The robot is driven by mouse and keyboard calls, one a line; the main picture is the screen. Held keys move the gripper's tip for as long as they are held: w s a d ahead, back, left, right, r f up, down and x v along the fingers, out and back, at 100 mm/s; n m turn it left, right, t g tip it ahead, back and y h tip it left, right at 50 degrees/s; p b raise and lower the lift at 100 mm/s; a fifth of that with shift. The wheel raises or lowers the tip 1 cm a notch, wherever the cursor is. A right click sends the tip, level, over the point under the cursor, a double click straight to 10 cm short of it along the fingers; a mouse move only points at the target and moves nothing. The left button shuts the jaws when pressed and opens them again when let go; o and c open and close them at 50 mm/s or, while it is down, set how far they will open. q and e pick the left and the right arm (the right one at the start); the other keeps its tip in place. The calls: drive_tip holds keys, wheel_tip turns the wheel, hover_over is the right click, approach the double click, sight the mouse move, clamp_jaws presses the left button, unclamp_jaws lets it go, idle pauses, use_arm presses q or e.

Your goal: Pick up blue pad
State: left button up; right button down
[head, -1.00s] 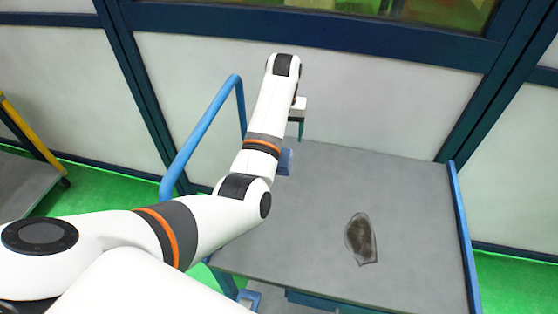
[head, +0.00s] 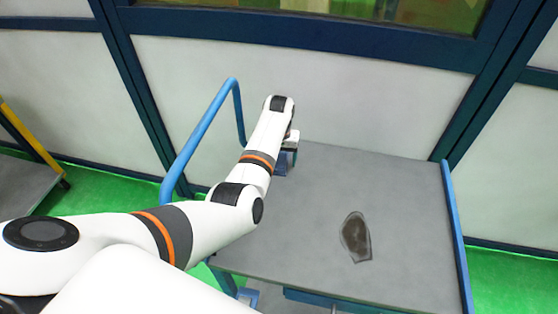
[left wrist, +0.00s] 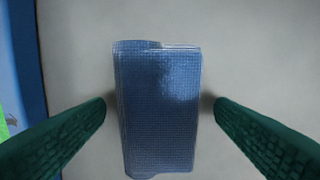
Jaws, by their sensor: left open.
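The blue pad (left wrist: 158,110) is a stacked, textured blue block lying on the grey cart top. In the left wrist view it stands between the two dark green fingers of my left gripper (left wrist: 158,112), with a gap on each side. In the head view only a small part of the blue pad (head: 281,168) shows beside my left arm. My left gripper (head: 289,146) is above it at the far left of the cart, open and largely hidden by the wrist. My right gripper is not in view.
The grey cart top (head: 310,235) has a dark brown flat piece (head: 356,237) at its right middle. A blue handle rail (head: 205,125) rises at the cart's left. A white wall panel (head: 330,95) stands close behind. The cart's middle is clear.

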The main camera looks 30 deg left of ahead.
sight(279, 158)
use_arm(q)
drive_tip(key=c, duration=1.1)
drive_tip(key=shift+o, duration=0.2)
wheel_tip(279, 158, up, 10)
drive_tip(key=shift+b, duration=0.45)
